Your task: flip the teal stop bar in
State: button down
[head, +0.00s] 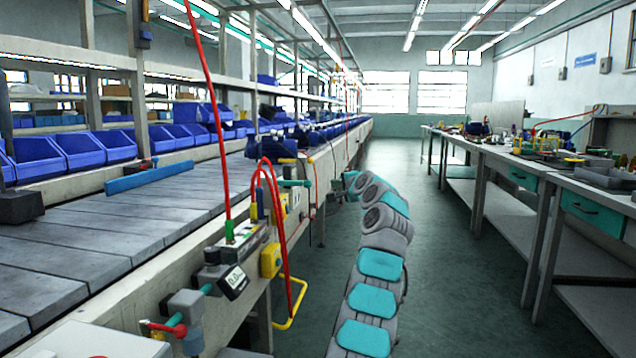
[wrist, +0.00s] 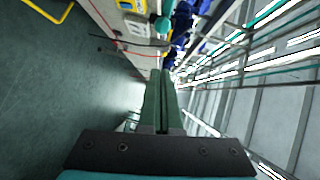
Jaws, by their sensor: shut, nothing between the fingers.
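The teal stop bar (head: 294,183) is a short teal rod on the side rail of the line, left of my arm in the head view. It sticks out sideways toward the aisle. In the wrist view a round teal end (wrist: 162,25), likely of this bar, shows above and apart from my fingertips. My gripper (wrist: 161,74) is shut and empty, its green fingers together and pointing along the line. In the head view it is mostly hidden behind my arm's last links. I see no contact with the bar.
Yellow boxes (head: 270,260), red hoses (head: 274,200) and a yellow bent handle (head: 290,310) stick out along the rail. A blue bar (head: 150,177) lies across the grey conveyor (head: 110,230). Workbenches (head: 545,170) stand at right. The aisle floor (head: 450,290) is clear.

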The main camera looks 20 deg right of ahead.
jog(key=w+a+f+p, duration=0.1)
jog(key=w+p, duration=0.3)
jog(key=w, duration=0.4)
jog(key=shift+w+a+f, duration=0.15)
jog(key=shift+a+f, duration=0.1)
jog(key=shift+a, duration=0.6)
